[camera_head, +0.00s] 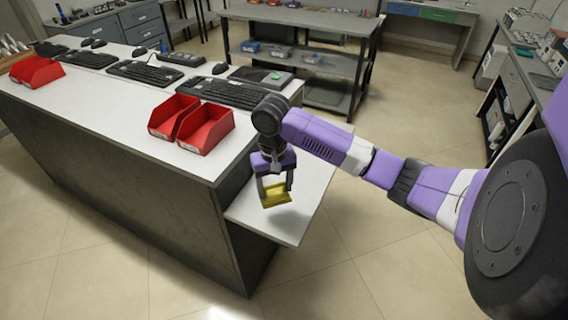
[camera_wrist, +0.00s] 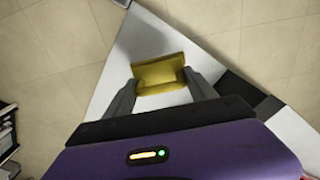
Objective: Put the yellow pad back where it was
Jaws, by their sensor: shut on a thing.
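The yellow pad (camera_head: 275,194) is held between the fingers of my gripper (camera_head: 275,187) in the head view. It is above or close to the low white side shelf (camera_head: 312,193) at the end of the counter; I cannot tell whether it touches. In the wrist view the yellow pad (camera_wrist: 160,74) spans the gap between the two fingertips of my gripper (camera_wrist: 158,85), with a finger on each side. The white shelf surface (camera_wrist: 146,38) lies below it, with a shadow near the pad.
The white counter (camera_head: 120,110) beside the shelf stands higher and carries red bins (camera_head: 205,129), keyboards (camera_head: 222,91) and mice. The low shelf looks otherwise bare, with tiled floor (camera_head: 370,270) beyond its edges. A grey rack table (camera_head: 305,18) stands behind.

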